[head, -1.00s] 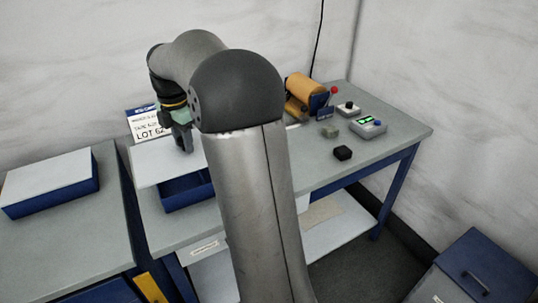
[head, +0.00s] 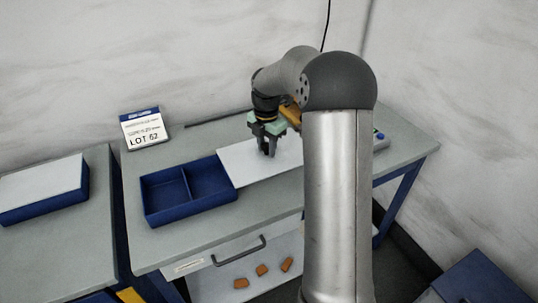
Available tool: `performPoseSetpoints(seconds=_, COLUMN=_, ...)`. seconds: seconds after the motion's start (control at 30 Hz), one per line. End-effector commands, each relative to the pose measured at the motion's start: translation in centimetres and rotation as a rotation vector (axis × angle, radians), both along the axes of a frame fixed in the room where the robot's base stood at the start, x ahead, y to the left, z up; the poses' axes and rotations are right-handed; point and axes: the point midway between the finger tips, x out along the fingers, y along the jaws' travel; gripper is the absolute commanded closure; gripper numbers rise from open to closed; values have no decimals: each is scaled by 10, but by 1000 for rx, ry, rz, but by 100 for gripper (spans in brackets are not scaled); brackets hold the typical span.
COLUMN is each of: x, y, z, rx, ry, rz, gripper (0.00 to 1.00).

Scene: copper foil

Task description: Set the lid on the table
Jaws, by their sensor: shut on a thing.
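The lid (head: 243,166) is a flat pale grey panel in the head view. It is right of the blue box (head: 164,213), and its left edge is close to or over the box's right rim. My gripper (head: 267,153) is above the middle of the lid, fingers pointing down, shut on it. The exact grip point is hidden by the fingers. I cannot tell whether the lid touches the table (head: 265,207) or hangs just above it. The box stands open on the table, with two compartments that look empty.
A second blue box with a pale lid (head: 42,188) stands on the left table. A LOT 62 sign (head: 143,129) stands at the back. A drawer handle (head: 239,251) juts from the front. Several orange pieces (head: 262,269) lie on the lower shelf. My arm hides much of the right side.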

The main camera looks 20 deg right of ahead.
Motion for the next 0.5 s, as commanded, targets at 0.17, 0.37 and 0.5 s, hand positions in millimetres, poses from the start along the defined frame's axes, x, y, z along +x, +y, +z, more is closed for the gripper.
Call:
performPoseSetpoints(seconds=0.17, x=33, y=-18, z=-27, rx=2, ry=3, rz=-2, gripper=100)
performPoseSetpoints(seconds=0.37, x=53, y=-30, z=-55, rx=0, ry=0, rz=-1, gripper=100)
performPoseSetpoints(seconds=0.5, x=58, y=-33, z=-62, rx=-1, ry=-1, rz=-1, gripper=100)
